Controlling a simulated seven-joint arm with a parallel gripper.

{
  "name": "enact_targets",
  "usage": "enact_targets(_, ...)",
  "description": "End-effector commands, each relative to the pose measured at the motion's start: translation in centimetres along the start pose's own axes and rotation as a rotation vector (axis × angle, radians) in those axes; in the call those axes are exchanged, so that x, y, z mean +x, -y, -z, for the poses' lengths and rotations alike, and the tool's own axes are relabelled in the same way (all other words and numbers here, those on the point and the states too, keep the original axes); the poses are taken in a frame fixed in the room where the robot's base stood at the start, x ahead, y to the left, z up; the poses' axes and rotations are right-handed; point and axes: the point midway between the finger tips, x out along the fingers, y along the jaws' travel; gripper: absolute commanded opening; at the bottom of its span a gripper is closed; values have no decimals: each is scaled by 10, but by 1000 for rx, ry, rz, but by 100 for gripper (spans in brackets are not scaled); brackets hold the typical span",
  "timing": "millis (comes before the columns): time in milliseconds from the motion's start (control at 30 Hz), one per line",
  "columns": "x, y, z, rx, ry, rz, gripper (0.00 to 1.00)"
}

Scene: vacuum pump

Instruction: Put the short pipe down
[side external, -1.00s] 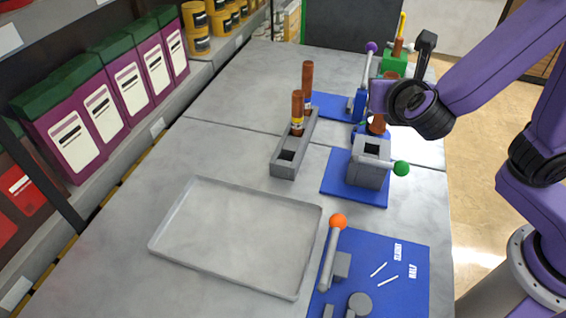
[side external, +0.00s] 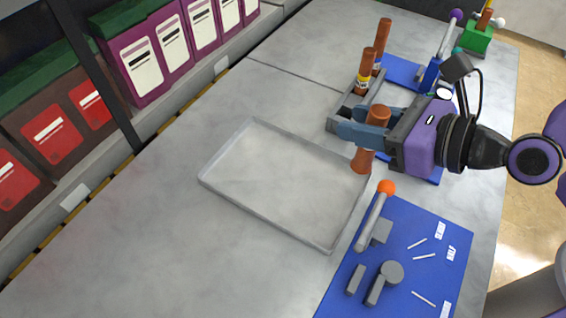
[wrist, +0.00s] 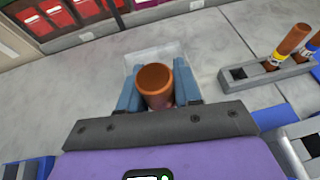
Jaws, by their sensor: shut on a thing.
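The short pipe (side external: 362,160) is a copper-brown cylinder with a flared lower end. My gripper (side external: 376,133) is shut on it, holding it upright beside the right edge of the grey tray. In the wrist view the pipe (wrist: 155,84) stands between the two blue-grey fingers of my gripper (wrist: 157,93), its round top facing the camera. The empty grey tray (side external: 240,212) lies on the table to the left of the pipe. In the wrist view the tray (wrist: 141,57) is partly hidden behind the pipe and fingers. I cannot tell the pipe's exact height above the table.
A grey slotted holder (side external: 336,120) behind the gripper carries two brown pipes (side external: 366,70). A blue board (side external: 420,275) with an orange-knobbed lever (side external: 386,187) lies in front right. Shelves with boxes (side external: 140,62) line the left. The table left of the tray is bare.

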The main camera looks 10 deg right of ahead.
Motion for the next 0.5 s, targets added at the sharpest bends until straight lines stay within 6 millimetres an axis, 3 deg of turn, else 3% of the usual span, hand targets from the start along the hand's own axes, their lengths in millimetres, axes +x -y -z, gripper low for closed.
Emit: enact_targets(500,98,-16,7,1,-2,7,0)
